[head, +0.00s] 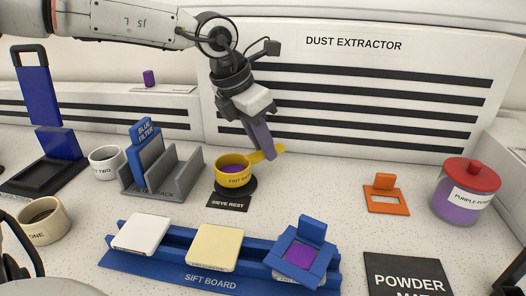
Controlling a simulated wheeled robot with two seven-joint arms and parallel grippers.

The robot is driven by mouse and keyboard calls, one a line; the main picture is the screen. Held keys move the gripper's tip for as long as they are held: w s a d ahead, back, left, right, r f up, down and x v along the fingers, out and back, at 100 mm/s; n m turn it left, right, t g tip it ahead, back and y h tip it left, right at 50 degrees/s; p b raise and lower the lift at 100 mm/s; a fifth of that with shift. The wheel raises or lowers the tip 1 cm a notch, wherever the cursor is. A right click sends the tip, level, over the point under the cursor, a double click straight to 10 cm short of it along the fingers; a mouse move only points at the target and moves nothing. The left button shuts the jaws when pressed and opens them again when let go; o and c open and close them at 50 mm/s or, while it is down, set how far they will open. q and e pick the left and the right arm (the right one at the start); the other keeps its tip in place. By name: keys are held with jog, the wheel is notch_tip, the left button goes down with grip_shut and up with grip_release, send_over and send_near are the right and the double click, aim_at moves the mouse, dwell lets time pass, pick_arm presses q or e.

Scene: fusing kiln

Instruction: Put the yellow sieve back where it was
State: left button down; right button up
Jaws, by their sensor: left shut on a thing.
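The yellow sieve (233,178) is a round cup with purple inside and a handle (264,154) pointing right. It sits at or just over the round black sieve rest (236,191), which has a "SIEVE REST" label in front. I cannot tell whether the sieve touches the rest, as its underside is hidden. My left gripper (267,153) comes down from above and is shut on the sieve's handle. My right gripper is not in view.
A grey rack with a blue filter (150,155) stands close left of the sieve. The blue sift board (190,279) with tiles lies in front. An orange stand (386,201) and a purple powder jar (465,192) are to the right. The dust extractor (350,65) stands behind.

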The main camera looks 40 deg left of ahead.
aim_at(245, 158)
pick_arm(q)
jog(key=shift+w+f, duration=0.1)
jog(key=shift+f, duration=0.65)
jog(key=c, duration=2.1)
grip_release()
jog(key=shift+f, duration=0.15)
jog(key=o, duration=0.4)
jog(key=shift+o, duration=0.2)
jog(key=shift+r, duration=0.35)
jog(key=v, duration=1.1)
jog(key=shift+r+p, duration=0.3)
jog(key=shift+p, duration=0.15)
